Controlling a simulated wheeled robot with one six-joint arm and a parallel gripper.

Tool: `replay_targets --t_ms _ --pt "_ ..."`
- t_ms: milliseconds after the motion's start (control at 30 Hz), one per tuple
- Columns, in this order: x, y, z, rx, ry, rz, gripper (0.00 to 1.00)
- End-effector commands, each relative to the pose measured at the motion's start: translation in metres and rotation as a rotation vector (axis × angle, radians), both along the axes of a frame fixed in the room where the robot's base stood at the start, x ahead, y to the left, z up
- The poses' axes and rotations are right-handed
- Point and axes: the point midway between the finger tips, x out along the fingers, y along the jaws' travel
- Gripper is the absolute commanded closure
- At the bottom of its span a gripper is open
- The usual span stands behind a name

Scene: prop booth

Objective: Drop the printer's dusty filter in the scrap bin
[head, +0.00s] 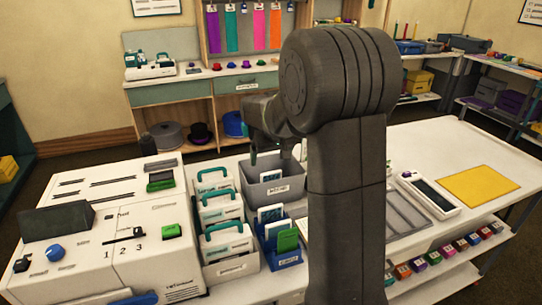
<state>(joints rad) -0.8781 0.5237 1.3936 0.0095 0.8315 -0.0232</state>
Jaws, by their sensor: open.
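The white printer (150,240) stands at the left end of the near table, with dark slots, a dark panel, a blue knob, the numbers 1, 2, 3 and green parts on top. I cannot tell which part is the dusty filter; a dark grey block lies beside a green one (160,182) at its back edge. A grey open bin (284,190) with a label too small to read sits on the table right of the printer, with pale pieces inside; it may be the scrap bin. My gripper (270,155) is open above this bin. I see nothing between its fingers.
White cartridges with teal handles (222,206) stand in a row between printer and grey bin. A blue holder (284,260) with cards is in front of the bin. Right of my arm lie a grey tray, a tablet-like device (432,195) and a yellow mat (478,186).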

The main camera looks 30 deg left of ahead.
Motion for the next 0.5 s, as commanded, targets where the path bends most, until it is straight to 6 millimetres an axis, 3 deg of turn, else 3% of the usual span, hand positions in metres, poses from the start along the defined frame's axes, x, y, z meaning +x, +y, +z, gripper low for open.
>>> replay_targets --t_ms 233,500 --pt "-0.003 -0.004 0.015 0.002 -0.002 0.000 0.11" --pt "-0.017 -0.022 0.070 0.004 -0.003 0.000 0.11"
